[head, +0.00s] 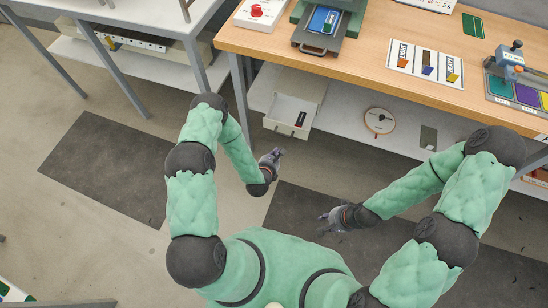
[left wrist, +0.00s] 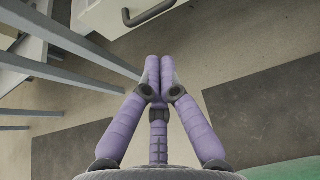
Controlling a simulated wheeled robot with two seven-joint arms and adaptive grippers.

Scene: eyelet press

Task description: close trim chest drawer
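The trim chest drawer (head: 288,128) is pulled out from a pale chest (head: 302,84) on the shelf under the wooden bench. My left gripper (head: 278,154) is in front of the drawer, apart from the handle. In the left wrist view its purple fingers (left wrist: 159,62) meet at the tips with nothing visible between them. My right gripper (head: 325,216) is further back over the dark floor mat; its fingers are too small to read.
The wooden bench (head: 370,60) carries a press (head: 325,30), a card with coloured pieces (head: 425,64) and a red button box (head: 262,12). A round dial (head: 379,121) is on the shelf. A grey table (head: 150,14) stands at the left. The floor before the drawer is clear.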

